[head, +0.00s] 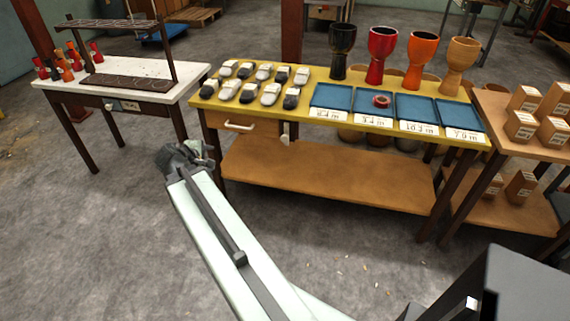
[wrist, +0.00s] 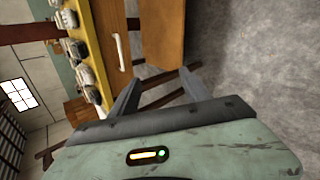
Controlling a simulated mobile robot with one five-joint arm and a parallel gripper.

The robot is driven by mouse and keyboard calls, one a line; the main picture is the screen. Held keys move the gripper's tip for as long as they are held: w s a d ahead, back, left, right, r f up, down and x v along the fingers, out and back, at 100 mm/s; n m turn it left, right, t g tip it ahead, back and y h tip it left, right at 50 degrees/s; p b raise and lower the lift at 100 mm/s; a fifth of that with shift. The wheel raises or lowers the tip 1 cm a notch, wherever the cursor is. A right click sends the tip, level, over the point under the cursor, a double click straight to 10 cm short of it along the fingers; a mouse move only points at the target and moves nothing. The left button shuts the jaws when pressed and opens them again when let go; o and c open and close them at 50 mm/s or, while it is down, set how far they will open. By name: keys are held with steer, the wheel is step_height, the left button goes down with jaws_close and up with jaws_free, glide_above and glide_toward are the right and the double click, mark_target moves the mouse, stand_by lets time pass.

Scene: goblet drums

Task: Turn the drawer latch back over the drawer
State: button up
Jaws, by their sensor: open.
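The drawer (head: 245,126) is at the left end of the yellow table's front, with a pale bar handle (head: 239,126). It looks closed. The small cream latch (head: 285,138) is on the table front, just right of the drawer; it looks upright and beside the drawer, not across it. My gripper (head: 192,153) is in front of and left of the drawer, apart from the latch. In the wrist view my gripper (wrist: 160,76) is open, with nothing visible between its fingers. The handle also shows there (wrist: 122,51); I cannot make out the latch in that view.
The yellow table (head: 320,117) carries shakers, blue trays and several goblet drums (head: 381,52). Its lower shelf (head: 330,180) is bare. A white table (head: 120,85) stands left, and a brown stand with boxes (head: 522,125) right. The floor in front is mostly clear.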

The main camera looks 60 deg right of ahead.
steer(key=s+d+f+n+h+b, duration=0.3)
steer(key=d+f+n+b, duration=0.1)
steer(key=d+b, duration=0.4)
steer(key=s+d+f+n+h+b, duration=0.25)
steer(key=s+d+b, duration=0.2)
steer(key=d, duration=0.55)
steer(key=n+t+h+b, duration=0.2)
steer(key=n+h+b, duration=0.1)
steer(key=n+b, duration=0.6)
glide_toward(284, 140)
steer(key=d, duration=0.3)
steer(key=shift+y, duration=0.25)
steer(key=x, duration=0.8)
steer(key=shift+w+a+r, duration=0.15)
steer(key=shift+w+r, duration=0.1)
steer(key=shift+w, duration=0.05)
